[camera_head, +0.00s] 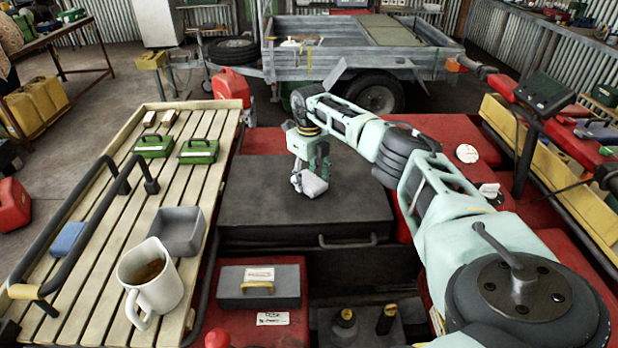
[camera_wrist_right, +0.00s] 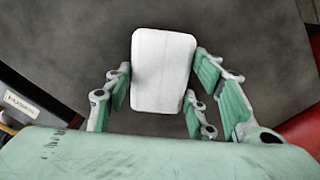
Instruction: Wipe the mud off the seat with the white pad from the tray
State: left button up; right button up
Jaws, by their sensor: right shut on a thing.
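My right gripper (camera_head: 308,172) is shut on the white pad (camera_head: 314,186) and holds it at the dark seat (camera_head: 265,205). In the right wrist view the pad (camera_wrist_right: 163,70) sits between the green-padded fingers, with the grey seat surface (camera_wrist_right: 80,50) behind it. I cannot tell whether the pad touches the seat. I cannot make out distinct mud on the seat. The grey tray (camera_head: 203,233) on the slatted wooden rack looks empty. My left gripper is not in view.
The rack (camera_head: 100,215) at left carries a mug (camera_head: 158,297), a blue block (camera_head: 68,240) and two green cases (camera_head: 198,151). A black rail (camera_head: 75,190) stands above it. A grey case (camera_head: 257,292) lies in front of the seat.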

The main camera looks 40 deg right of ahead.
jog(key=shift+w+d+r+p, duration=0.1)
jog(key=shift+d+r+p, duration=0.1)
jog(key=shift+r+p, duration=0.55)
notch_tip(320, 180, up, 4)
jog(key=shift+a+f+p, duration=0.1)
jog(key=shift+p, duration=1.15)
jog(key=shift+r, duration=0.2)
jog(key=shift+r+p, duration=1.35)
jog(key=shift+r, duration=0.2)
jog(key=shift+f, duration=0.1)
